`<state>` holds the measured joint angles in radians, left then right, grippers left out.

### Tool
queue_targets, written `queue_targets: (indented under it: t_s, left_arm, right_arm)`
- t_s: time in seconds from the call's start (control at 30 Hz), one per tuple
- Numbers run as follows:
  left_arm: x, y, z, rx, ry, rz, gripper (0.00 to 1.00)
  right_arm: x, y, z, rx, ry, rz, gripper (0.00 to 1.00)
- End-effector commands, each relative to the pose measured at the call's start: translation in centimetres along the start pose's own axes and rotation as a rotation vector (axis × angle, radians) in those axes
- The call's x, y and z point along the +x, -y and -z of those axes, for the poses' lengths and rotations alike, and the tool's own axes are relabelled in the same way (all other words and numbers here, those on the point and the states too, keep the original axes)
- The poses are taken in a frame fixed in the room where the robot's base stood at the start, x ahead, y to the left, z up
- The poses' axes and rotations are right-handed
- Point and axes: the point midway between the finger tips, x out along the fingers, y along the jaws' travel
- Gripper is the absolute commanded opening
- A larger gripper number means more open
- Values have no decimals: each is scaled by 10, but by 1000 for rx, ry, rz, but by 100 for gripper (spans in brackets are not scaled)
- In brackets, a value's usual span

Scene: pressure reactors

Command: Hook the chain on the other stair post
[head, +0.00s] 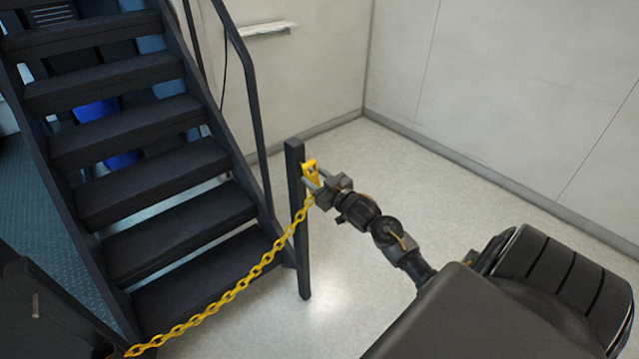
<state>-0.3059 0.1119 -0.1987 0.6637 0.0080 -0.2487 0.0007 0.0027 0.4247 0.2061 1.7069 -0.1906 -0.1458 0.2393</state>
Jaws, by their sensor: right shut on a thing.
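A yellow chain (233,291) hangs in a slack curve across the foot of the dark stairs. Its lower left end runs to the bottom edge of the head view, by a dark panel. Its upper right end rises to a yellow hook piece (310,172) beside the top of a dark upright stair post (299,238). My right gripper (317,184) is shut on this yellow piece, just right of the post. I cannot tell whether the piece touches the post or is hooked on it. My left gripper is not in view.
The dark stairs (155,188) with a handrail (249,85) rise at the left. A dark panel (55,320) fills the lower left corner. Pale walls (500,90) stand behind. The light floor (430,170) between post and walls is clear.

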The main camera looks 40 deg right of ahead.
Motion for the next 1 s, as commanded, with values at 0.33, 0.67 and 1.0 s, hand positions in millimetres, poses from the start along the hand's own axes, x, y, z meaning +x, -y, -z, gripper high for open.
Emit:
queue_targets:
  t_s: [0.33,0.67,1.0]
  left_arm:
    - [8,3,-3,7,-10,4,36]
    - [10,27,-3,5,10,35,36]
    - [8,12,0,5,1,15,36]
  right_arm:
    - [18,1,-7,0,-1,-1,15]
    - [22,2,-10,1,-1,-1,15]
    - [22,2,-9,0,-1,-1,15]
